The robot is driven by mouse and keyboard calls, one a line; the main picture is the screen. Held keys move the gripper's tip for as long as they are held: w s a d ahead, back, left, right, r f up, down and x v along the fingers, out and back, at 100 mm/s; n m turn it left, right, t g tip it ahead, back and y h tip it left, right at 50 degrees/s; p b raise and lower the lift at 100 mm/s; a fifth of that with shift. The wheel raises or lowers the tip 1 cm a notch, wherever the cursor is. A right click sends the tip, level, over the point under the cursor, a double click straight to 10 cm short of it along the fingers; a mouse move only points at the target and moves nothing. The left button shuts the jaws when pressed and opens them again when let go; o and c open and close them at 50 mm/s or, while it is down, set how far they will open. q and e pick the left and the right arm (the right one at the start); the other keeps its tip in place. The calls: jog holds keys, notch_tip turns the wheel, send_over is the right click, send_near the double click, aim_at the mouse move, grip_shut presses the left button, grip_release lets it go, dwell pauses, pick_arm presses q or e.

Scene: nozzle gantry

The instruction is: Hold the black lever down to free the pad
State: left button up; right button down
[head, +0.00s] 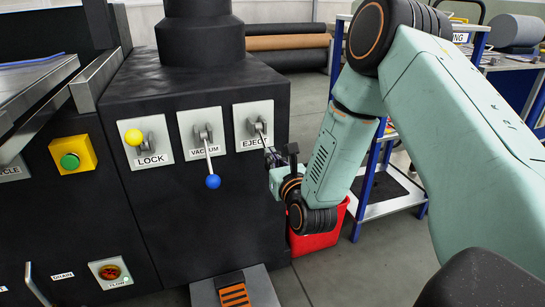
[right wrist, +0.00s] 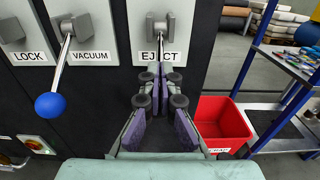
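The EJECT lever (head: 261,133) sits on its plate at the right of the black cabinet. Its metal rod points down and outward toward my right gripper (head: 272,157). In the right wrist view the EJECT rod (right wrist: 165,62) runs toward the space between the two purple-padded fingertips (right wrist: 162,90). The pad is not identifiable in these views. My left gripper is not in view.
Left of EJECT are the VACUUM lever with its blue knob (head: 213,181), angled downward, and the LOCK lever with its yellow knob (head: 134,137). A red bin (right wrist: 219,124) stands right of the cabinet, near a blue-framed rack (head: 376,180).

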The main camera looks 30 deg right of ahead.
jog(key=shift+s, duration=0.15)
jog(key=v, duration=0.9)
jog(key=shift+s, duration=0.4)
dwell(0.5)
dwell(0.5)
jog(key=s+a+f+n+g+y+p, duration=0.1)
jog(key=s+a+f+n+g+y, duration=0.2)
jog(key=f+n, duration=0.65)
jog(key=s+a+f+n+g+y, duration=0.1)
jog(key=s+a+f+n+g, duration=0.3)
jog(key=n, duration=1)
jog(key=s+a+f+n+g+p, duration=0.2)
jog(key=s+n+g, duration=0.3)
jog(key=s, duration=0.6)
jog(key=s+a+f+n+g+p, duration=0.1)
jog(key=s+f+n+g+p, duration=0.3)
jog(key=s+n, duration=0.6)
jog(key=shift+s+a+g+p, duration=0.4)
jog(key=shift+s+g+p, duration=0.3)
jog(key=shift+s, duration=0.1)
